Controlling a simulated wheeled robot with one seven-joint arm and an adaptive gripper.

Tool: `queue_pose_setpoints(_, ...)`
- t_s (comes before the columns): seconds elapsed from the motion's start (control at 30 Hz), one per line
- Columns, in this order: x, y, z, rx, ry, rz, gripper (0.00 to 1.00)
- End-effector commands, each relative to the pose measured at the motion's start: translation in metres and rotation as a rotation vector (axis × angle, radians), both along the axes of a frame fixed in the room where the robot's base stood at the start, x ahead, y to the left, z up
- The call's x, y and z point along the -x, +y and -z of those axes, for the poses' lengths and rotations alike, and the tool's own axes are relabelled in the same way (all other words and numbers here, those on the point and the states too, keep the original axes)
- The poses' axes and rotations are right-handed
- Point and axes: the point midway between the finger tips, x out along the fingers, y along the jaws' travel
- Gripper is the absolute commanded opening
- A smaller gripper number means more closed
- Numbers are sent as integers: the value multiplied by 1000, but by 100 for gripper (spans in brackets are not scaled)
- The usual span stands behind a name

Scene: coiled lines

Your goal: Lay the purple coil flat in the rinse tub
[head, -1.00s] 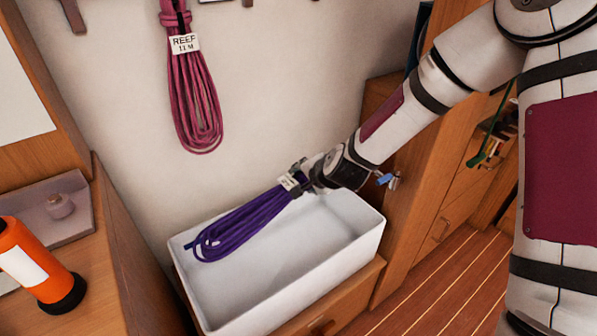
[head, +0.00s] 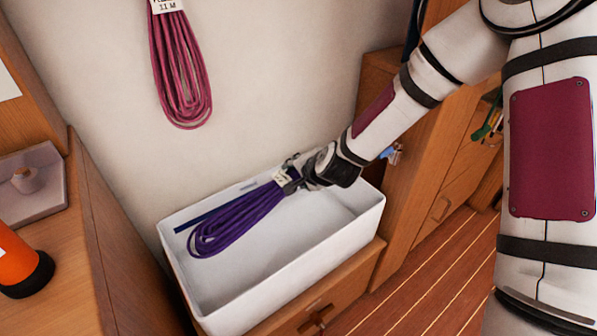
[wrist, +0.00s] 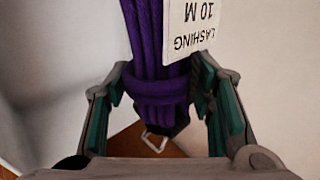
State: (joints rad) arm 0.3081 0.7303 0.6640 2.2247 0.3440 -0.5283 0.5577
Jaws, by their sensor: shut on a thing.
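The purple coil (head: 240,219) hangs from my gripper (head: 288,178) over and partly inside the white rinse tub (head: 270,284). Its looped end reaches toward the tub's left side. I cannot tell whether it touches the tub floor. In the wrist view my gripper (wrist: 160,112) is shut on the bound top of the purple coil (wrist: 146,40), with a finger on each side. A white tag (wrist: 190,27) reading "LASHING 10 M" and a metal clip (wrist: 154,142) show at the binding.
A crimson coil (head: 180,75) hangs on the wall above the tub. The tub stands on a wooden drawer unit (head: 318,308). A tall wooden cabinet (head: 405,190) is close on the right. An orange and black object (head: 22,265) stands on the left counter.

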Motion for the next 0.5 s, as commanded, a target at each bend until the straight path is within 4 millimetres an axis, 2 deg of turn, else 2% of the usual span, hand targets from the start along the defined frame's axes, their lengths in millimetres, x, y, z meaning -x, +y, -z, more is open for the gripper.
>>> queue_pose_setpoints(0.5, 0, 1, 47, -1, -1, 0, 0)
